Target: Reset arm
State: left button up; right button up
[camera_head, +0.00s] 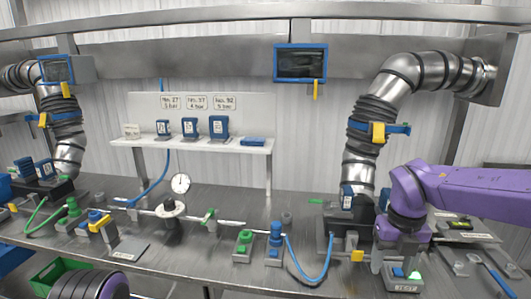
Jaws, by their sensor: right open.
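My right arm is purple and comes in from the right edge. Its right gripper (400,258) points down at the right end of the bench, open, with nothing seen between its fingers. It is over or just behind a grey box marked TEST (403,287). A lit green button (414,275) shows on that box. I cannot tell whether the fingers touch the box. A purple and dark ribbed part, likely of my left arm, shows at the bottom left edge. My left gripper is not visible.
A metal workbench (200,258) carries a pipe line with a round gauge (180,183), valves and a blue hose (329,262). Large ducts (385,95) stand at both sides. A white shelf (190,142) holds blue boxes. A green crate (47,278) sits at lower left.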

jog(key=w+d+f+n+t+h, duration=0.1)
jog(key=d+f+n+t+h, duration=0.2)
jog(key=d+f+n+h, duration=0.45)
notch_tip(320, 180, down, 12)
jog(key=s+n+t, duration=0.3)
jog(key=n+t, duration=0.1)
jog(key=n, duration=0.8)
jog(key=s+a+f+n+g+y, duration=0.2)
jog(key=s+f+n, duration=0.3)
jog(key=s+f, duration=0.4)
jog(key=s+a+f+n+g+y, duration=0.2)
jog(key=s+f+n, duration=0.4)
jog(key=s, duration=1.1)
notch_tip(320, 180, down, 4)
jog(key=shift+s+a+r, duration=0.2)
jog(key=shift+s+a, duration=0.05)
jog(key=shift+s, duration=0.1)
